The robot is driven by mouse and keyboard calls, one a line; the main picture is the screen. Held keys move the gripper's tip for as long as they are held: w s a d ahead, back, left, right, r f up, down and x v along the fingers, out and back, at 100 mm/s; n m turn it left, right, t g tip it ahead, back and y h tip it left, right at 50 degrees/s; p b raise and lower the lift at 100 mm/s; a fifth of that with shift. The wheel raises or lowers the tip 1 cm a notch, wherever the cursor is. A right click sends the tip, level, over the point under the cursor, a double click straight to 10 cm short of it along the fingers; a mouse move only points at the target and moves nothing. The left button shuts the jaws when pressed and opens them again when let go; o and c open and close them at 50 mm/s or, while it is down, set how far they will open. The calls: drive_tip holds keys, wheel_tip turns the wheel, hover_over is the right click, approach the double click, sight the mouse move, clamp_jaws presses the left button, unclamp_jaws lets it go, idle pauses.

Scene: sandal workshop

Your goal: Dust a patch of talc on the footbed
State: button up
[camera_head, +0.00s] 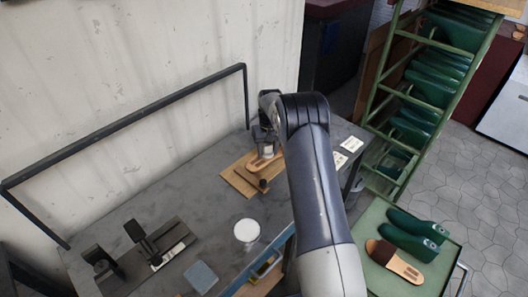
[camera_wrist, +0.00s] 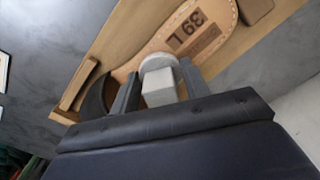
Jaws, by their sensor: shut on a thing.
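The tan footbed (camera_wrist: 215,25) lies on a wooden board (camera_wrist: 130,28) on the grey bench. It bears the mark "39 L" and a stitched edge in the wrist view. In the head view the footbed (camera_head: 262,163) is partly hidden by my gripper. My gripper (camera_head: 266,141) is shut on a pale container (camera_wrist: 158,80), which looks like a talc shaker, with a rounded light grey end towards the footbed. The container is over the footbed's edge in the wrist view; whether they touch I cannot tell.
A white round thing (camera_head: 247,231), a blue-grey square (camera_head: 201,277) and a black tool on a dark base (camera_head: 150,245) stand on the bench. A green tray (camera_head: 375,215) holds green lasts and a sandal. A metal rail (camera_head: 130,122) runs behind.

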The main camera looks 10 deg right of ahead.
sight(262, 160)
drive_tip(key=shift+w+d, duration=0.15)
drive_tip(key=shift+d, duration=0.05)
drive_tip(key=shift+s+a+b, duration=0.15)
drive_tip(key=shift+s+a, duration=0.4)
drive_tip(key=shift+a, duration=0.25)
drive_tip(key=shift+s+a+b, duration=0.15)
drive_tip(key=shift+s+a, duration=0.35)
drive_tip(key=shift+a, duration=0.25)
drive_tip(key=shift+w+d, duration=0.55)
drive_tip(key=shift+d, duration=0.2)
drive_tip(key=shift+w+d, duration=0.5)
drive_tip(key=shift+d, duration=0.25)
drive_tip(key=shift+s+a+r, duration=0.1)
drive_tip(key=shift+s+a, duration=0.45)
drive_tip(key=shift+a, duration=0.2)
drive_tip(key=shift+s+a, duration=0.5)
drive_tip(key=shift+a, duration=0.2)
drive_tip(key=shift+w+d+f, duration=0.1)
drive_tip(key=shift+w+d, duration=0.4)
drive_tip(key=shift+d, duration=0.3)
drive_tip(key=shift+w+d+f, duration=0.1)
drive_tip(key=shift+w+d, duration=0.4)
drive_tip(key=shift+d, duration=0.25)
drive_tip(key=shift+r, duration=0.1)
drive_tip(key=shift+w+d+r+p, duration=0.1)
drive_tip(key=shift+r+p, duration=0.7)
drive_tip(key=shift+r, duration=0.7)
drive_tip(key=shift+w+d+r+p, duration=0.1)
drive_tip(key=shift+r+p, duration=0.65)
drive_tip(key=shift+r, duration=0.7)
